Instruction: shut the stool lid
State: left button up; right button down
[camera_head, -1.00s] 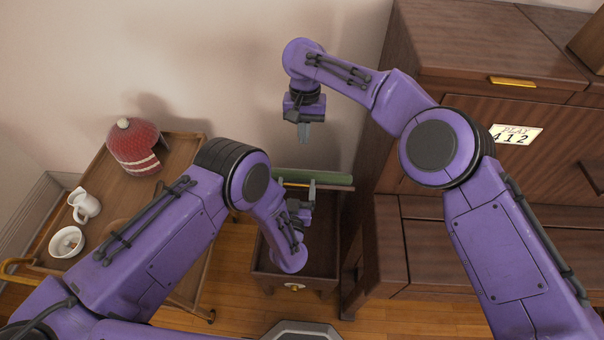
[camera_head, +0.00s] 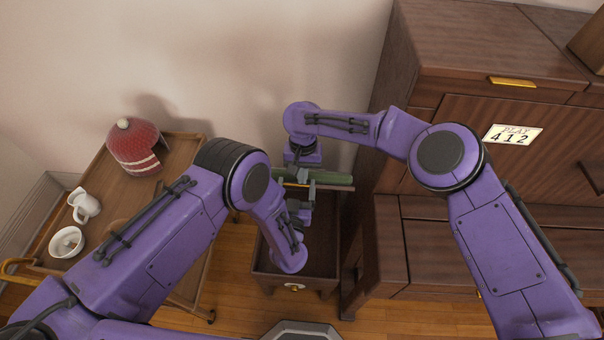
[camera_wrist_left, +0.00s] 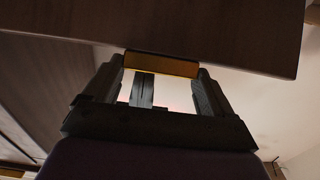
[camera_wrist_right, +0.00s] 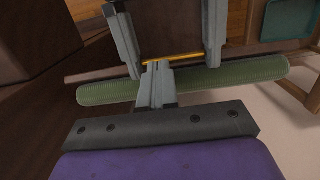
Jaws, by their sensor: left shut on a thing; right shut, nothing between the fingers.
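The stool (camera_head: 262,262) stands open between my arms, its dark box showing. Its lid is raised and seen nearly edge-on, with a green padded top (camera_head: 335,178) facing the wall. My left gripper (camera_head: 311,190) is shut on the lid's gold pull (camera_wrist_left: 160,64), at the dark panel's edge (camera_wrist_left: 230,25) in the left wrist view. My right gripper (camera_wrist_right: 157,72) is shut and empty. Its fingers cross over the green pad (camera_wrist_right: 230,80) in the right wrist view, close to the gold pull (camera_wrist_right: 175,57). I cannot tell whether they touch the pad.
A wooden trolley (camera_head: 130,205) on the left holds a red domed thing (camera_head: 133,146), a white jug (camera_head: 84,204) and a white cup (camera_head: 66,242). A dark wooden cabinet (camera_head: 450,130) stands close on the right. The wall is right behind the lid.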

pick_arm(q)
jog(key=shift+f, duration=0.2)
pick_arm(e)
jog(key=shift+f, duration=0.1)
pick_arm(q)
jog(key=shift+a, duration=0.1)
jog(key=shift+w+r, duration=0.15)
jog(key=shift+r, duration=0.05)
pick_arm(e)
jog(key=s+f, duration=0.2)
jog(key=s, duration=0.1)
pick_arm(q)
jog(key=o, duration=1.3)
jog(key=shift+r, duration=0.1)
jog(key=shift+w, duration=0.1)
pick_arm(e)
jog(key=shift+w, duration=0.1)
